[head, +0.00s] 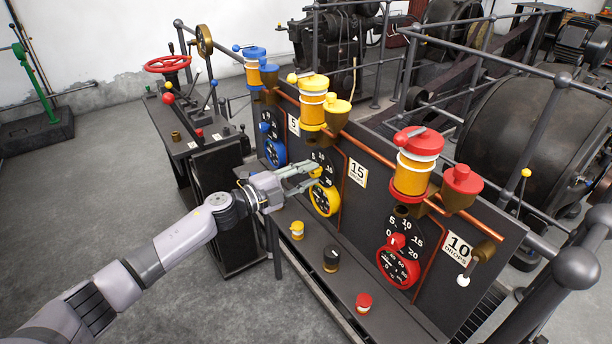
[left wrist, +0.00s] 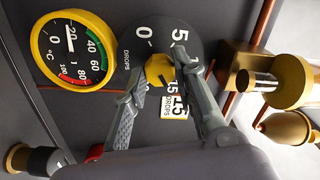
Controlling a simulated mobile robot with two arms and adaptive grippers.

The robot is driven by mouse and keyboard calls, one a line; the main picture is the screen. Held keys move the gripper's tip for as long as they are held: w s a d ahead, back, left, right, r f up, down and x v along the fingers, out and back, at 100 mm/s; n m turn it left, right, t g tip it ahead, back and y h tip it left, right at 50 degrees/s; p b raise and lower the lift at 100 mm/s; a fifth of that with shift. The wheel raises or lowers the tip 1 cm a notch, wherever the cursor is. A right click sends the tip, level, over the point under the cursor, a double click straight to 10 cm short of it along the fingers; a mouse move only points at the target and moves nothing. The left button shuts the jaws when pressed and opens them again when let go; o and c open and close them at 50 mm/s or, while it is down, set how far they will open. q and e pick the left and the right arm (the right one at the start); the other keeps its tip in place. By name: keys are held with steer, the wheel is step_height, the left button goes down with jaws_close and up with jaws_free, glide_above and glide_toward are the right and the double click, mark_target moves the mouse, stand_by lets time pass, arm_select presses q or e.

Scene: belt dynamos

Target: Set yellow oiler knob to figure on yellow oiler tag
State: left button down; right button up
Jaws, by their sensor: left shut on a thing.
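The yellow oiler knob (left wrist: 159,72) sits on a black dial (left wrist: 188,38) with white figures in the left wrist view. My left gripper (left wrist: 158,66) has one finger on each side of the knob and is shut on it. In the head view my left gripper (head: 315,173) reaches the middle dial from the left and its fingers partly hide the knob and figures. The yellow oiler tag (head: 357,173) reads 15 DROPS, right of that dial. A finger covers part of the dial in the wrist view, and I cannot tell which figure the knob points at. My right gripper is out of view.
A yellow-rimmed gauge (head: 325,199) is just below the dial. The yellow oiler (head: 312,104) stands above it. Blue-marked (head: 272,150) and red-marked gauges (head: 398,266) flank it. Small yellow (head: 297,230), black (head: 331,260) and red pieces (head: 363,303) stand on the ledge below.

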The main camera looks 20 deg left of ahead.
arm_select(q)
steer(key=c, duration=1.3)
jaws_free()
steer(key=v, duration=1.2)
